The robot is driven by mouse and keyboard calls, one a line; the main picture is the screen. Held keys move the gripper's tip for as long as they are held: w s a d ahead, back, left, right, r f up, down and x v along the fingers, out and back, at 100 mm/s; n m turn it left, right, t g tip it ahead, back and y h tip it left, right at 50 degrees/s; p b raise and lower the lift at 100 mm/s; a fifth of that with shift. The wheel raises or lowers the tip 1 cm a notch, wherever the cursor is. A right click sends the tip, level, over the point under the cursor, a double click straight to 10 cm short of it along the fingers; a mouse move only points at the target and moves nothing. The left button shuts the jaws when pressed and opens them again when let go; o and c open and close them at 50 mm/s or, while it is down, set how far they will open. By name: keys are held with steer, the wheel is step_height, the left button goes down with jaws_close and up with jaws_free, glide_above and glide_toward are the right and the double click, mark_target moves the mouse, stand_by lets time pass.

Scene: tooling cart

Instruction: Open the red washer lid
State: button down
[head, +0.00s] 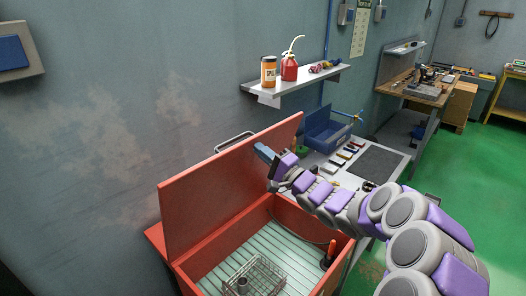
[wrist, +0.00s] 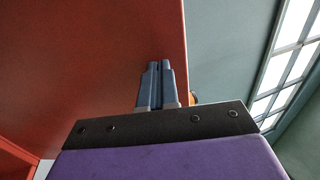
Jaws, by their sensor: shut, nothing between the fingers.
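The red washer lid (head: 225,190) stands raised, roughly upright and leaning back toward the wall, above the red washer tub (head: 185,275). The tub is open, and its ribbed light floor shows. My gripper (head: 264,152) is at the lid's right end, near its upper right edge, on the inner side. In the wrist view my gripper's two fingers (wrist: 155,72) are closed together with nothing between them. The red lid (wrist: 90,60) fills the left of that view behind the fingers. I cannot tell whether the fingertips touch the lid.
A wire basket (head: 255,275) with a metal part sits in the tub, and a black-and-red handle (head: 328,255) stands at its right. A shelf (head: 300,83) holds an orange can and a red oiler. A blue toolbox (head: 322,128) and bench lie right of the lid.

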steer(key=shift+g+h, duration=0.5)
steer(key=shift+h, duration=0.1)
steer(key=w+a+r+p, duration=0.1)
steer(key=a+p, duration=0.1)
steer(key=p, duration=0.3)
steer(key=w+a+r+p, duration=0.1)
steer(key=w+a+p, duration=0.1)
steer(key=p, duration=0.3)
steer(key=shift+w+a+r+p, duration=0.15)
steer(key=shift+w+r+p, duration=0.05)
steer(key=shift+w+p, duration=0.1)
steer(key=shift+w+a+r+g+h+p, duration=0.15)
steer(key=shift+w+a+p, duration=0.25)
steer(key=shift+p, duration=0.55)
steer(key=shift+w+a+f+g+h+p, duration=0.1)
steer(key=shift+w+a+p, duration=0.15)
steer(key=shift+a+p, duration=0.55)
steer(key=shift+w+a+r+g+h+p, duration=0.15)
steer(key=shift+w+a+p, duration=0.2)
steer(key=shift+p, duration=0.75)
steer(key=shift+s, duration=0.1)
